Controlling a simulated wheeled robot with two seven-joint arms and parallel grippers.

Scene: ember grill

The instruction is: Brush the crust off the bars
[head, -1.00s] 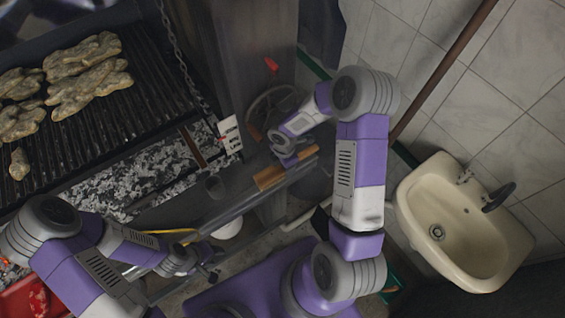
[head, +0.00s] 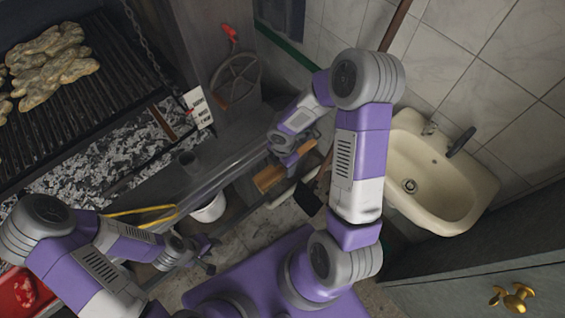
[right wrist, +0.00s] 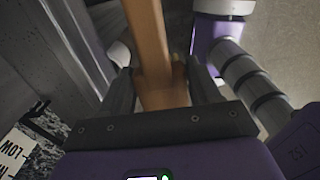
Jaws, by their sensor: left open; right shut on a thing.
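The dark grill bars (head: 110,85) fill the upper left of the head view. Lumpy pale-brown pieces (head: 50,70) lie on them; I cannot make out crust on the bars themselves. My right gripper (head: 290,155) is shut on a wooden handle (head: 268,179), off to the right of the grill. In the right wrist view the handle (right wrist: 150,45) runs up between the fingers (right wrist: 155,90). I take it for the brush's handle; no bristles are distinguishable. My left gripper (head: 208,262) is open and empty, low in the head view, apart from the grill.
Ash and coals (head: 110,155) lie in front of the bars. A lettered card (head: 198,108) and a spoked wheel (head: 236,80) are at the grill's right. A white bucket (head: 209,209) stands below the ledge. A sink (head: 470,205) is at right, with a cabinet below.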

